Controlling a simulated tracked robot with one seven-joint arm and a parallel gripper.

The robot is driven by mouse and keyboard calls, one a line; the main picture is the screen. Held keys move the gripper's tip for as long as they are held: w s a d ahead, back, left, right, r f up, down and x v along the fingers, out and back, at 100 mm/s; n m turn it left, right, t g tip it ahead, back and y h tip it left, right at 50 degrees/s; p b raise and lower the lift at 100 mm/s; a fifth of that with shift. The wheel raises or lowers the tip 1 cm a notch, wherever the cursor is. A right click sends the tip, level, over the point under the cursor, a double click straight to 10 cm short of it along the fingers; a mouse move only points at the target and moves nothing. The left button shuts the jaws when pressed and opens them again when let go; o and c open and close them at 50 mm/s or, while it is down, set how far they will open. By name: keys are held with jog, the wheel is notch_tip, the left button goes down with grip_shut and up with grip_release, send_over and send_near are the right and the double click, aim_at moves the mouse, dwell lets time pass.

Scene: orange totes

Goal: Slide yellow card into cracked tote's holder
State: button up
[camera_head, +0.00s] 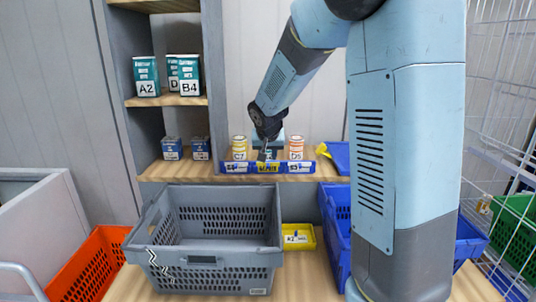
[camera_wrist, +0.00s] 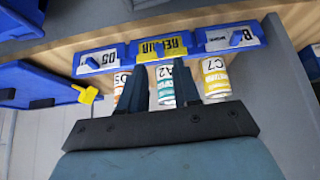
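The yellow card (camera_wrist: 166,47) sits in the middle blue holder on the shelf edge, its lettering upside down in the wrist view. It also shows small in the head view (camera_head: 267,167). The grey tote (camera_head: 215,214) stands at the front, with a white zigzag crack mark on its front left. A dark holder (camera_head: 202,260) is on its front wall. My gripper (camera_wrist: 160,66) is open, its two dark fingers apart in front of a teal can and pointing towards the yellow card. No card is between the fingers. In the head view my gripper (camera_head: 264,148) is partly hidden behind the wrist.
White cards in blue holders (camera_wrist: 98,61) (camera_wrist: 229,37) flank the yellow card. Cans (camera_head: 240,148) (camera_head: 296,148) stand behind them. A small yellow bin (camera_head: 299,236), blue totes (camera_head: 340,225) and an orange tote (camera_head: 88,268) surround the grey tote. A wire cage (camera_head: 500,130) stands at right.

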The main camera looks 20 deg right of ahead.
aim_at(268, 165)
jog(key=shift+x, duration=3.45)
grip_shut()
jog(key=shift+s+r, duration=0.2)
jog(key=shift+r, duration=1.3)
jog(key=shift+s+r, duration=0.2)
jog(key=shift+r, duration=1.25)
